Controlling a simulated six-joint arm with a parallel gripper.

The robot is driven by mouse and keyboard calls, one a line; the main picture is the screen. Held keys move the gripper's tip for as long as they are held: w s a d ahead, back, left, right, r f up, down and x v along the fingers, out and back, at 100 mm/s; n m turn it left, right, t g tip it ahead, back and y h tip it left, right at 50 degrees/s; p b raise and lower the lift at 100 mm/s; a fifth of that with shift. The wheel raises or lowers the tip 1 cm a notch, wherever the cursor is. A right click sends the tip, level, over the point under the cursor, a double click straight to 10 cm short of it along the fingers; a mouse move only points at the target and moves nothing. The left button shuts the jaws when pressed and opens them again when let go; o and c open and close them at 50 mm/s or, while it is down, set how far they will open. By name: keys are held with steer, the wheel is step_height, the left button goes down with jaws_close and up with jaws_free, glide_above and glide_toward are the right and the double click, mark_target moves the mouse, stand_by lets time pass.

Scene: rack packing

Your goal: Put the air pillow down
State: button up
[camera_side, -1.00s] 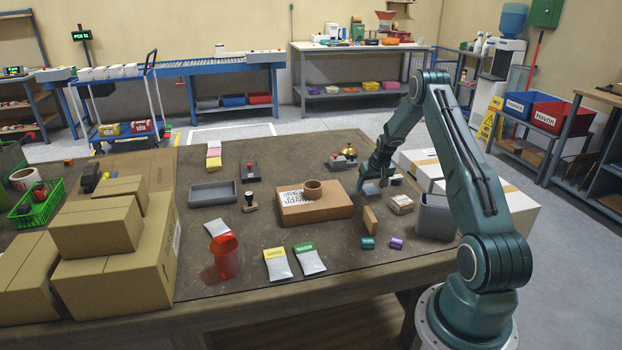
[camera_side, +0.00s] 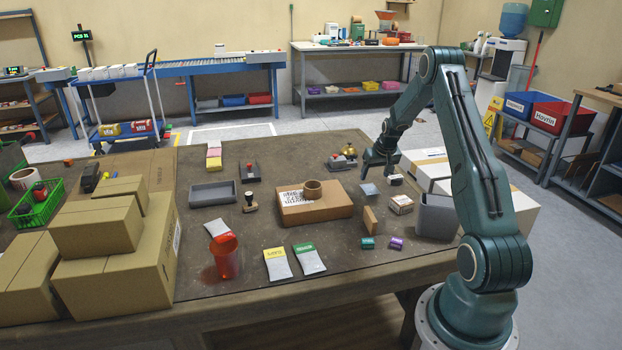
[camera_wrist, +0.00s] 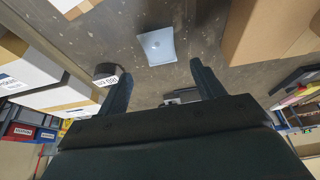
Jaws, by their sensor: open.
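A small dark round item with a white label (camera_wrist: 106,74) sits beside the left finger. A bell (camera_side: 349,150) stands behind.

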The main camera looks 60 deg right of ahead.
steer(key=shift+v, duration=2.9)
steer(key=w+a+r+n, duration=0.1)
steer(key=a+r, duration=0.5)
steer(key=a, duration=0.3)
steer(key=w+a+r+n+t+y, duration=0.1)
steer(key=a+r+n, duration=0.1)
steer(key=a+r, duration=0.55)
steer(key=w+a+r+n, duration=0.1)
steer(key=a+r, duration=0.4)
steer(key=a, duration=0.6)
steer(key=s+a+r+n+t+y, duration=0.1)
steer(key=s+a+n, duration=0.4)
steer(key=s+a, duration=1.3)
steer(key=shift+s+a+r+y, duration=0.3)
steer(key=shift+a+r+y, duration=0.3)
steer(key=shift+a+r, duration=0.1)
